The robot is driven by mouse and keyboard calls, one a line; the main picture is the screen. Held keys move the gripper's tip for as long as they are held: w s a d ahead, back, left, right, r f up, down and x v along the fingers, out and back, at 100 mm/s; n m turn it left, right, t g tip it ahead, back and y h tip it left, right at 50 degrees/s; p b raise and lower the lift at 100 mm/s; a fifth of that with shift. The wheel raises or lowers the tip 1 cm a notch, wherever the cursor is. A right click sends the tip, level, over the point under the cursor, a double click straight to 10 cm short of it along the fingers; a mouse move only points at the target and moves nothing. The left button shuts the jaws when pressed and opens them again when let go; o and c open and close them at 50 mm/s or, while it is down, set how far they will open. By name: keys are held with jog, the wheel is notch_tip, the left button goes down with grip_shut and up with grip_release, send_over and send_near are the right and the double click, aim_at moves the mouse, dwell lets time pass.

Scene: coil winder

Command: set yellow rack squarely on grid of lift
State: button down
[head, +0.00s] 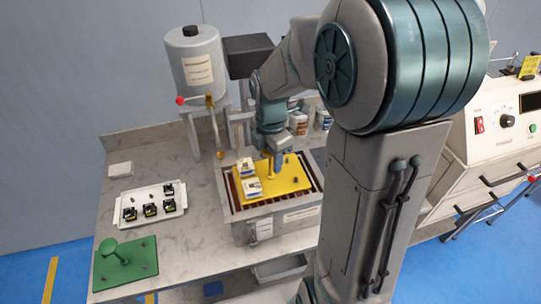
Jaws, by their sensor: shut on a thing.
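The yellow rack (285,184) is a flat plate with an upright yellow post. My gripper (271,156) is shut on that post, and the fingertips are small in this view. The rack lies over the grid (230,191) of the lift (245,231), a grey box with a dark reddish slatted top. Slats show along the left and right sides of the rack. Two pale labelled blocks stand on the rack's left part. I cannot tell whether the rack touches the grid or hovers just above it.
A green rack (125,268) with a post lies at the front left of the bench. A white tray (128,199) holds several black parts. A grey tank (197,62) stands behind. A control console (500,120) is at right. My arm hides the bench's right part.

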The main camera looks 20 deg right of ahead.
jog(key=shift+f+b, duration=0.6)
jog(key=shift+f, duration=0.25)
jog(key=c, duration=0.7)
grip_release()
notch_tip(320, 180, up, 14)
jog(key=shift+f, duration=0.1)
